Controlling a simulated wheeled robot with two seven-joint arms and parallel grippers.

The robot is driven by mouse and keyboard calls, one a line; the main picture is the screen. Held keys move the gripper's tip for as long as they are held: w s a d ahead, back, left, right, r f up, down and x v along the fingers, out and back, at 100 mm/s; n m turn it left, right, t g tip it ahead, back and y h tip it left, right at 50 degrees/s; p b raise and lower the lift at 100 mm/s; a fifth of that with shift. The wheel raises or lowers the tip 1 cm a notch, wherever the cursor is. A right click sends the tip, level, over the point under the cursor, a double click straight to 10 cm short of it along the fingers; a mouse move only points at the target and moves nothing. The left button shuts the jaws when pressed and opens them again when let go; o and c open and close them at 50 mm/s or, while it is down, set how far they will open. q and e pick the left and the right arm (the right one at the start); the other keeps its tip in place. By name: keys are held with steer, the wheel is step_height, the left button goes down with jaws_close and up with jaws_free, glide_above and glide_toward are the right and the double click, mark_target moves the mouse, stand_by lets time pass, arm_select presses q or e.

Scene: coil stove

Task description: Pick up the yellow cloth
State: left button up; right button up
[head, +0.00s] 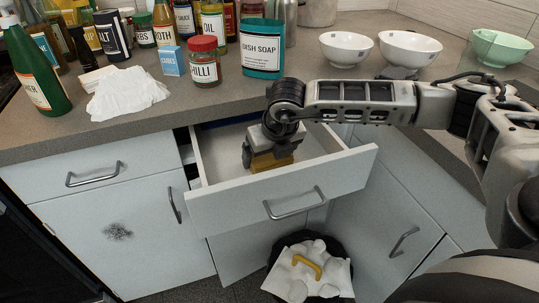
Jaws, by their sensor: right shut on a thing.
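The yellow cloth (271,161) is in the open drawer (283,207), behind its front panel. My right gripper (266,153) reaches down into the drawer from above and is shut on the cloth. Its fingers cover part of the cloth, and the drawer front hides what lies lower, so I cannot tell whether the cloth touches the drawer bottom. My left gripper is not in view.
Bottles and jars, including the dish soap (262,48) and chilli jar (203,59), stand on the counter (200,105) above the drawer. A white crumpled cloth (127,92) lies at left. Bowls (347,48) stand behind my right arm. A full bin (310,275) stands below.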

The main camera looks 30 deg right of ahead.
steer(key=shift+r, duration=0.65)
steer(key=s+a+r, duration=0.3)
steer(key=r, duration=0.1)
steer(key=s+a+r, duration=0.3)
steer(key=a, duration=0.1)
steer(key=s+a+r, duration=0.3)
steer(key=r, duration=0.1)
steer(key=shift+s+a+r+b, duration=0.15)
steer(key=shift+s+r+b, duration=0.15)
steer(key=shift+r, duration=0.05)
steer(key=shift+o, duration=0.4)
